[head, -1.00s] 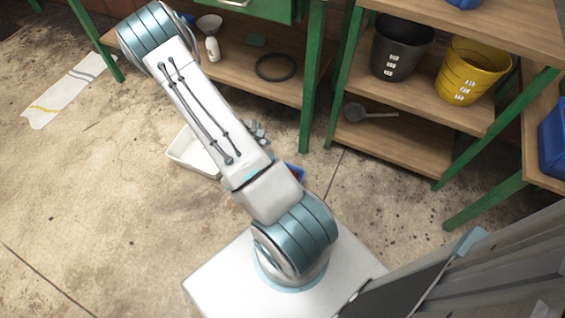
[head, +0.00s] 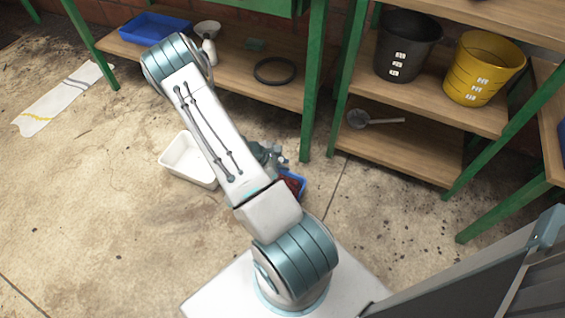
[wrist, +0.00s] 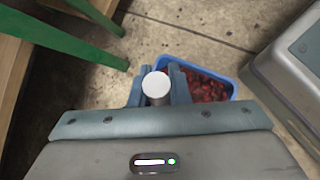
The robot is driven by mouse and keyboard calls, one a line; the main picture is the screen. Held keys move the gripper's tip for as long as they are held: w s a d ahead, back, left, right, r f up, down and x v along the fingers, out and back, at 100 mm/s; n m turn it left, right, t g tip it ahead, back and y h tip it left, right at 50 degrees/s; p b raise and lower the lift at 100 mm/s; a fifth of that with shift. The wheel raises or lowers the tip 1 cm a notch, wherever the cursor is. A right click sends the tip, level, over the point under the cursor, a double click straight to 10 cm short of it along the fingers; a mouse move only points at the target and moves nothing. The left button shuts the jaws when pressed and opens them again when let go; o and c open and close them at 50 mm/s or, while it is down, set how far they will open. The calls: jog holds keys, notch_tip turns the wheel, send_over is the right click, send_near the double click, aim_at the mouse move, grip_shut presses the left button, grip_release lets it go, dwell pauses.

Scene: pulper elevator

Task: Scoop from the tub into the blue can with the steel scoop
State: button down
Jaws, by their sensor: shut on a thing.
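My gripper (head: 265,154) is low, beside the white arm in the head view. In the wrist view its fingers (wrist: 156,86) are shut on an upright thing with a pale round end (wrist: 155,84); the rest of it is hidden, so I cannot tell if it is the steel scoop. A blue tub (wrist: 232,80) with red pieces in it stands on the floor just beyond the fingers; it also shows in the head view (head: 302,181), partly behind my arm. A grey scoop-like tool (head: 358,118) lies on the lower shelf. I cannot make out a blue can.
A white open tray (head: 180,165) sits on the floor left of my arm. Black (head: 405,45) and yellow (head: 484,68) buckets stand on the right shelf. Green table legs stand close by.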

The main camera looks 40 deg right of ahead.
notch_tip(320, 180, down, 13)
jog(key=b, duration=0.8)
jog(key=shift+b, duration=0.3)
jog(key=shift+r, duration=0.15)
dwell(1.0)
